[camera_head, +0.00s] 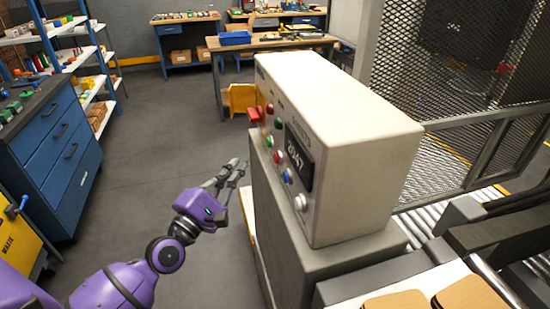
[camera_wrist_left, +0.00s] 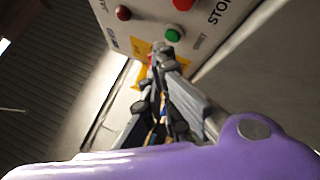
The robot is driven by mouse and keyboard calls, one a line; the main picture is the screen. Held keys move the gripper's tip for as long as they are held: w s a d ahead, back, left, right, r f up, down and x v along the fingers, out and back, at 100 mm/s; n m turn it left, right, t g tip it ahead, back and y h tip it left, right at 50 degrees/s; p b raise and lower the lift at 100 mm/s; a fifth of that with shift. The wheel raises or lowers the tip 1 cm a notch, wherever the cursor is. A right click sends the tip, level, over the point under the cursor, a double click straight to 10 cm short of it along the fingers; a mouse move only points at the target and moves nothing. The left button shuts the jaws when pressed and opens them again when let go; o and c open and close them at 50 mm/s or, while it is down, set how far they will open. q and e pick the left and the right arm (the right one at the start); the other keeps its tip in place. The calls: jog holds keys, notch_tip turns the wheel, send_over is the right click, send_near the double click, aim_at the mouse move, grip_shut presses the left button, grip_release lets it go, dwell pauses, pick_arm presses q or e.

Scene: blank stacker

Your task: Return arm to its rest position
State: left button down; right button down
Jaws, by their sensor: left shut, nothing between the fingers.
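My left gripper (camera_head: 238,167) is on a purple arm that comes in from the lower left in the head view. It is in the air just left of the control box (camera_head: 340,110), a cream box with buttons and a display reading 2047. The gripper is shut and empty. In the left wrist view the fingers (camera_wrist_left: 165,65) point toward the panel, near a green button (camera_wrist_left: 174,35) and a red button (camera_wrist_left: 183,4). I cannot tell whether the tips touch the panel. My right gripper does not show.
The control box stands on a grey pedestal (camera_head: 275,225). A mesh fence (camera_head: 440,90) and rollers (camera_head: 430,215) are to its right. A blue drawer cabinet (camera_head: 50,150) stands at the left, with workbenches (camera_head: 270,42) at the back. The grey floor (camera_head: 150,120) between is clear.

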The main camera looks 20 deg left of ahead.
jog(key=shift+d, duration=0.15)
